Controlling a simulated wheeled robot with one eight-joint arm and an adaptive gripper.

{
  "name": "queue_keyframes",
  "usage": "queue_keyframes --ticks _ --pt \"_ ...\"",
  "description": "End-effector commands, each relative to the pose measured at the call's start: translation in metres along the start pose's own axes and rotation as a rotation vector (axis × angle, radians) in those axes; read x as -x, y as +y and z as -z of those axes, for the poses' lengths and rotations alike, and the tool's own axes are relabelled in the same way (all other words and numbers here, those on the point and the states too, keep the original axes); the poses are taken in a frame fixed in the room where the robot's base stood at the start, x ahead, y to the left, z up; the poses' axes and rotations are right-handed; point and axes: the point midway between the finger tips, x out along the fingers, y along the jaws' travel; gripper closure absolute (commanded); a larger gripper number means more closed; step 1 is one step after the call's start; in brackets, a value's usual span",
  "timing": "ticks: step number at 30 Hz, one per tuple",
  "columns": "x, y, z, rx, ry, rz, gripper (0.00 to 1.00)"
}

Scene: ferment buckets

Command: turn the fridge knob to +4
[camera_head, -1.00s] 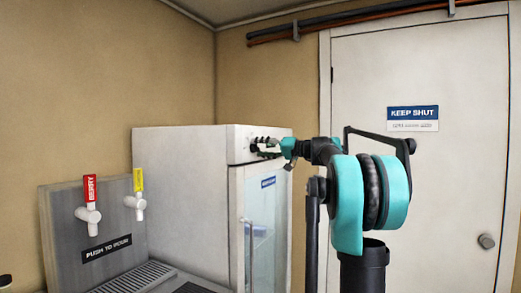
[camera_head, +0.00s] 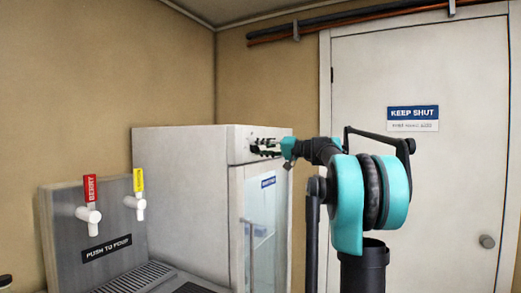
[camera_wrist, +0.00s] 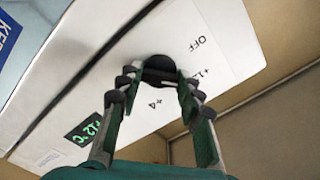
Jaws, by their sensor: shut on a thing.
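The white fridge (camera_head: 182,190) stands against the back wall, with a glass door (camera_head: 263,235) on its front. Its dark round knob (camera_wrist: 160,66) is on the panel above the door. In the wrist view the panel carries the marks OFF, a partly hidden "+1..." and another that looks like +4. A small green display (camera_wrist: 85,128) seems to read +12 °C. My gripper (camera_wrist: 157,76) has its two fingers on either side of the knob, shut on it. In the head view my gripper (camera_head: 268,148) is at the panel and largely covers the knob. The knob's pointer cannot be made out.
A metal tap stand (camera_head: 108,257) with a red-handled tap (camera_head: 90,200) and a yellow-handled tap (camera_head: 139,195) is left of the fridge. A closed white door (camera_head: 455,175) marked KEEP SHUT is to the right, behind my arm.

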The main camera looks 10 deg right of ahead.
Motion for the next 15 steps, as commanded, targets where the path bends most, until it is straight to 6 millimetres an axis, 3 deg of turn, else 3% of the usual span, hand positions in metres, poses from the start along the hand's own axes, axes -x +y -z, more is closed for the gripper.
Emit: queue_keyframes --ticks 15 --pt "0.0002 0.0004 0.0002 -0.452 0.0 -0.001 0.93"
